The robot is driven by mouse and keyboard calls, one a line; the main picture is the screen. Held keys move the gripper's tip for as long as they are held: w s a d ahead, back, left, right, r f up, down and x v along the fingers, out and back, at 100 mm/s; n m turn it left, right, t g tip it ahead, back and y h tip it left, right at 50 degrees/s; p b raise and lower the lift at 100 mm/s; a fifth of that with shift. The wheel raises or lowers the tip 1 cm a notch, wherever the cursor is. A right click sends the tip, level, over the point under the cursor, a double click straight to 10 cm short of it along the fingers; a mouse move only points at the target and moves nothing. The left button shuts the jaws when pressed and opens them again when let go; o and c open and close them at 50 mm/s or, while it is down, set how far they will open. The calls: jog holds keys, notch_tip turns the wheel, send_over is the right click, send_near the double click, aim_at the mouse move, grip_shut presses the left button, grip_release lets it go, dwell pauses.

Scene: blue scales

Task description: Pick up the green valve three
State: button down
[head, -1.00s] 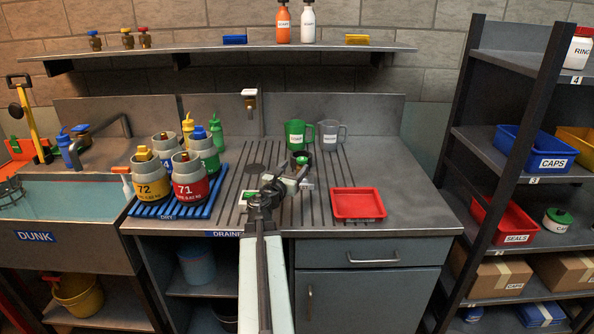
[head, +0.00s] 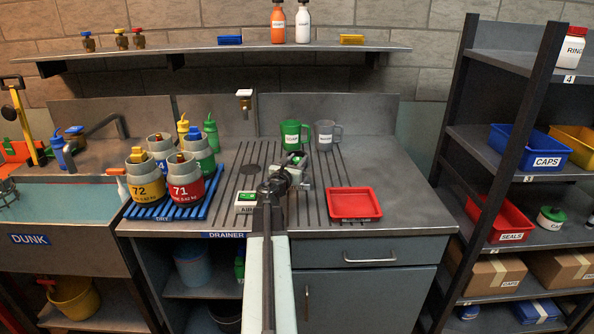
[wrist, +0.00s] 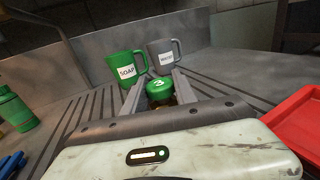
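The green valve three (wrist: 159,88) has a round green cap marked 3, with a brassy part below it. In the wrist view it stands between the two fingers of my gripper (wrist: 159,80), with a finger close on each side. I see slim gaps beside the cap, and the lower part is hidden behind the gripper body. In the head view my gripper (head: 295,160) is over the back of the drainer, in front of the mugs, and mostly covers the valve.
A green SOAP mug (head: 291,135) and a grey mug (head: 325,134) stand just behind. A red tray (head: 354,203) lies to the right. An AIR box (head: 245,202) and a blue rack (head: 170,203) with several labelled cylinders are to the left. A shelf (head: 220,50) hangs above.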

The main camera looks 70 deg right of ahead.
jog(key=shift+r, duration=0.1)
notch_tip(320, 180, up, 10)
jog(key=p, duration=1)
